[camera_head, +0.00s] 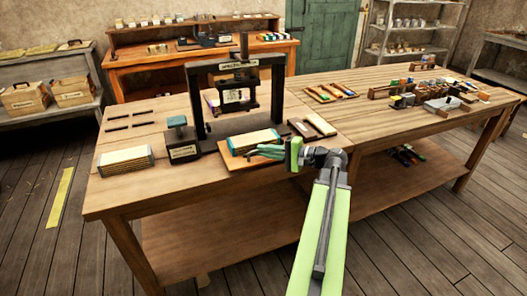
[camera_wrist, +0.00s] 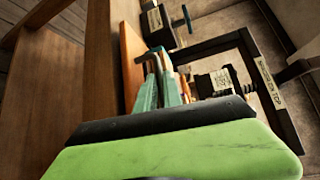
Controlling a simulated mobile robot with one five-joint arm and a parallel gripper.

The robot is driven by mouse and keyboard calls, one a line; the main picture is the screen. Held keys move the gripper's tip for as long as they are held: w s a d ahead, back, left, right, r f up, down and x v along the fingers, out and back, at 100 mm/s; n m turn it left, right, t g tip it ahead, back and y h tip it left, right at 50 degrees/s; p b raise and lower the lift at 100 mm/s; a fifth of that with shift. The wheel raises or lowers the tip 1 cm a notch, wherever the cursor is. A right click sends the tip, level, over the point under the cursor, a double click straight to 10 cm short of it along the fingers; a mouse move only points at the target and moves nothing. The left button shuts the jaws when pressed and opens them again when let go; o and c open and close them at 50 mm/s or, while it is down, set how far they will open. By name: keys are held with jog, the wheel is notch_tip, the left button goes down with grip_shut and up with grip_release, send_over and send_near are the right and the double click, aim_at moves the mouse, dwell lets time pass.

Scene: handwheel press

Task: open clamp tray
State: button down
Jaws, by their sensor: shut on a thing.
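A dark handwheel press (camera_head: 198,110) stands on the wooden table. At its front lies a flat orange-brown clamp tray (camera_head: 228,160) bearing a pale block with teal edges (camera_head: 252,139). My gripper (camera_head: 255,152) reaches in from the right, its teal fingers low at the tray's front side. In the wrist view the fingers (camera_wrist: 158,58) are close together beside the tray's orange face (camera_wrist: 131,62), closed around a small grey part at its front, seemingly its handle. The fingers partly hide this grip.
Left of the press are a labelled dark box with a green top (camera_head: 177,122) and a pale stack (camera_head: 125,159). A small wooden tray (camera_head: 312,127) lies right of the press. Tools and boxes (camera_head: 425,95) fill the far right tabletop.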

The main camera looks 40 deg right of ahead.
jog(key=c, duration=1.6)
grip_release()
jog(key=shift+s+d, duration=0.15)
jog(key=shift+d, duration=0.1)
jog(key=shift+c, duration=0.2)
jog(key=shift+o, duration=0.8)
jog(key=shift+a, duration=0.15)
jog(key=p+v, duration=0.2)
jog(key=v, duration=1.5)
